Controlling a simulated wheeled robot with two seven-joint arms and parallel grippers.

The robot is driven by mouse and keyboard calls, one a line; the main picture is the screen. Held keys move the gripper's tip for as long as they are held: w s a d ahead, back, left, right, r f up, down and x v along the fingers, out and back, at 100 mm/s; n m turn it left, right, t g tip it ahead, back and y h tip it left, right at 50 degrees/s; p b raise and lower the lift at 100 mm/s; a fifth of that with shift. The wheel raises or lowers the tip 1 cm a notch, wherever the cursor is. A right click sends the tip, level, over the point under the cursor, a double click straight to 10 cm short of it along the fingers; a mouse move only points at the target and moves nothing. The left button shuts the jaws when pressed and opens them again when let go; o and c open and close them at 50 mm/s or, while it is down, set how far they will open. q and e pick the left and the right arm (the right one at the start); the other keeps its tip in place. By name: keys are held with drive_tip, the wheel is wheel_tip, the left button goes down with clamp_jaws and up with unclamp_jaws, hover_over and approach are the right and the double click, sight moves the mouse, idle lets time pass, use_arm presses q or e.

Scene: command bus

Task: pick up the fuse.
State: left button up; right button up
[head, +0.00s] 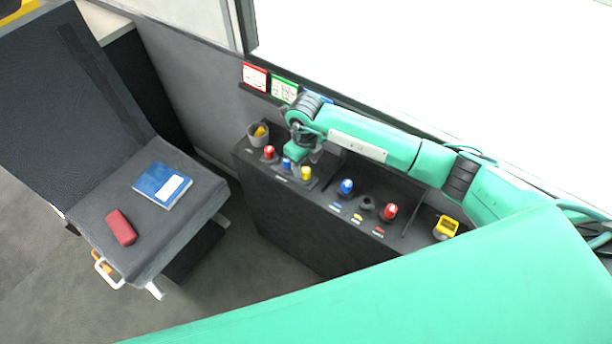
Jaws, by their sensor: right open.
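Several small coloured knob-like pieces that look like fuses stand on the dark console (290,215). A red one (269,153), a blue one (287,163) and a yellow one (306,173) stand in a row at its left. Further right are a blue one (346,187), an empty dark ring (366,203) and a red one (389,212), with blue, yellow and red marks in front. My right gripper (303,160) is open just above and behind the left row, near the blue and yellow pieces. Its fingertips are partly hidden. My left gripper is out of view.
A grey cup (258,135) with something yellow inside stands at the console's left end. A yellow-framed piece (446,228) is at its right. Coloured cards (284,89) line the wall behind. A seat (95,225) at left holds a blue book (162,186) and a red case (120,228).

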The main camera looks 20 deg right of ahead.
sight(305, 169)
wheel_tip(305, 169, down, 3)
drive_tip(key=shift+s+r+b, duration=0.1)
drive_tip(key=shift+s+b, duration=0.05)
drive_tip(key=shift+b, duration=0.45)
drive_tip(key=shift+f, duration=0.3)
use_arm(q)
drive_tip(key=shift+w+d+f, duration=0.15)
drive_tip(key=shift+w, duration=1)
use_arm(e)
drive_tip(key=c, duration=1.1)
drive_tip(key=shift+o, duration=0.2)
drive_tip(key=shift+r, duration=0.15)
